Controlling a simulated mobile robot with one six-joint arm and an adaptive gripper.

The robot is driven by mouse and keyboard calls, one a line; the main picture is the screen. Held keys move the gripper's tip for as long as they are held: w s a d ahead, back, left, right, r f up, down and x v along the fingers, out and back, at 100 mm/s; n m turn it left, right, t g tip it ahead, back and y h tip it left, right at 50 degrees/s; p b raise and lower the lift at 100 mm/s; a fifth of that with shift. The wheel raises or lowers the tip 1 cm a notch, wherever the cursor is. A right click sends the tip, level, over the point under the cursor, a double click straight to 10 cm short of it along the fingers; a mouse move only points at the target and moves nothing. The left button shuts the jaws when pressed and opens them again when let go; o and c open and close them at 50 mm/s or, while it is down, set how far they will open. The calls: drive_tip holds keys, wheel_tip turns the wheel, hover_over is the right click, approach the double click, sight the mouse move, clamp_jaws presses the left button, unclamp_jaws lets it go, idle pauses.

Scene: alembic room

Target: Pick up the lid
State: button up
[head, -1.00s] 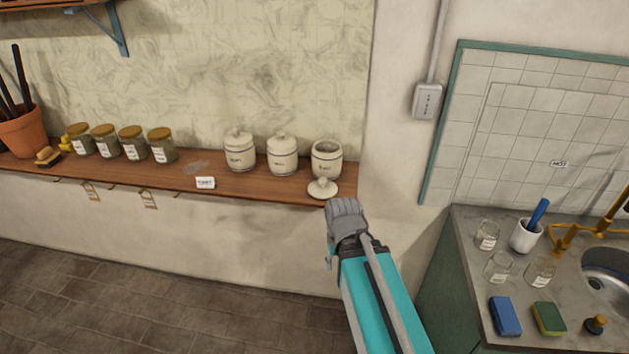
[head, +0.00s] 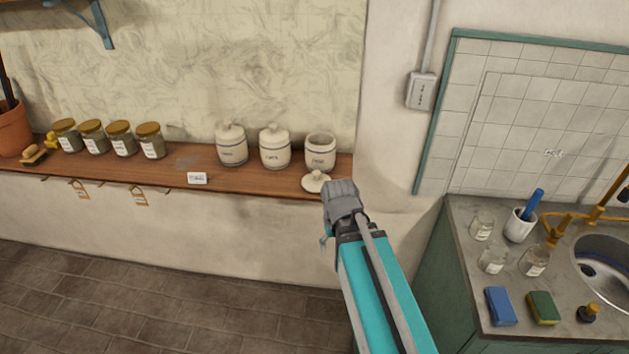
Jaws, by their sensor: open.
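The cream lid (head: 316,180) with a round knob lies on the wooden shelf near its right end and front edge. It is in front of an open, lidless cream canister (head: 320,152). My gripper (head: 338,187) is just to the right of the lid in the picture and nearer to me, open and empty as far as I can see. The backs of its fingers face the camera, so its fingertips and the gap to the lid are hidden.
Two lidded canisters (head: 275,147) stand left of the open one. A small white label (head: 197,178) and several brown-lidded jars (head: 150,141) are farther left on the shelf (head: 250,180). A counter with a sink (head: 603,262) is at right.

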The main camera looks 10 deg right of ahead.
drive_tip(key=w+r+n+p, duration=0.5)
drive_tip(key=w, duration=0.3)
drive_tip(key=w+r+n+p, duration=0.4)
drive_tip(key=w+r+p, duration=0.1)
drive_tip(key=w, duration=0.3)
wheel_tip(320, 180, up, 6)
drive_tip(key=n+p, duration=0.6)
drive_tip(key=n, duration=0.2)
hover_over(316, 172)
drive_tip(key=shift+d+r, duration=0.15)
drive_tip(key=shift+d, duration=0.15)
drive_tip(key=shift+s, duration=0.1)
wheel_tip(316, 172, down, 9)
drive_tip(key=b, duration=0.9)
drive_tip(key=shift+r, duration=0.2)
drive_tip(key=shift+w+a+f+b, duration=0.1)
drive_tip(key=shift+a+f+b, duration=0.05)
drive_tip(key=shift+f+b, duration=1.2)
drive_tip(key=shift+w+a+f+b, duration=0.1)
drive_tip(key=shift+f+b, duration=1.1)
drive_tip(key=shift+f, duration=0.1)
